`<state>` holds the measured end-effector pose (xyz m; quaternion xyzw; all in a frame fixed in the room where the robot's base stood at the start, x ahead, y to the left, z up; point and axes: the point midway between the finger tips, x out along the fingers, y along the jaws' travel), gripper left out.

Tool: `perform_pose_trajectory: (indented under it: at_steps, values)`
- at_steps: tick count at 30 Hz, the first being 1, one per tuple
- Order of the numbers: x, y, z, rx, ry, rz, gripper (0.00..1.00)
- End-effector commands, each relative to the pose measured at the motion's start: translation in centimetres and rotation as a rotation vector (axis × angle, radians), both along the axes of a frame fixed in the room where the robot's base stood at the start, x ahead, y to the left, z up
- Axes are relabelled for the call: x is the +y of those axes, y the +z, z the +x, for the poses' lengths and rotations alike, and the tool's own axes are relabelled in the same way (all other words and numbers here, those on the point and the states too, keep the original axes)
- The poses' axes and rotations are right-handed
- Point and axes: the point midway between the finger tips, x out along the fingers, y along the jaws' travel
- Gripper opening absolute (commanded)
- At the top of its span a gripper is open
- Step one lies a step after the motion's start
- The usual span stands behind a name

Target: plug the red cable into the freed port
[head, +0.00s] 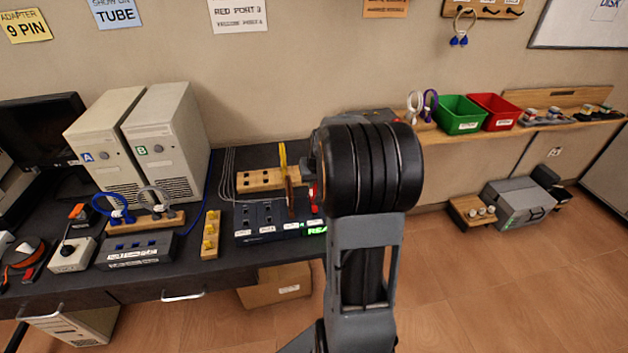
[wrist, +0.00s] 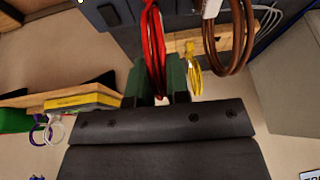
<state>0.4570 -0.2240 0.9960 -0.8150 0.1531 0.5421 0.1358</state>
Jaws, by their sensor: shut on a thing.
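My gripper (wrist: 157,82) is shut on the red cable (wrist: 154,35), whose looped strands run between the green fingers in the wrist view. In the head view only a sliver of the red cable (head: 313,191) shows left of my wrist, which hides the fingers. The dark port panel (head: 262,222) lies on the bench, with labels along its front edge. A brown cable (head: 290,200) stands at the panel; its coil (wrist: 228,45) is beside the red cable in the wrist view. Whether the red plug touches a port is hidden.
A wooden holder (head: 251,181) lies behind the panel, with a yellow cable (head: 282,155) near it. A green-lit display (head: 316,231) is partly covered by my arm. Two beige towers (head: 165,140) stand left. Green (head: 460,114) and red (head: 494,111) bins are on the right shelf.

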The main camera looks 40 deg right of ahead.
Motion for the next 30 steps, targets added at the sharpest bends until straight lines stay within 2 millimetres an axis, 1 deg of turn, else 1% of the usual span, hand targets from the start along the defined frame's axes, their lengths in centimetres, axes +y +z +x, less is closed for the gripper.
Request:
perform_pose_trajectory:
  at_steps: [15, 30]
  values:
    - [0.02, -0.62, 0.01, -0.001, 0.000, 0.000, 0.00]
    - [0.02, -0.62, 0.01, 0.000, 0.000, 0.000, 0.00]
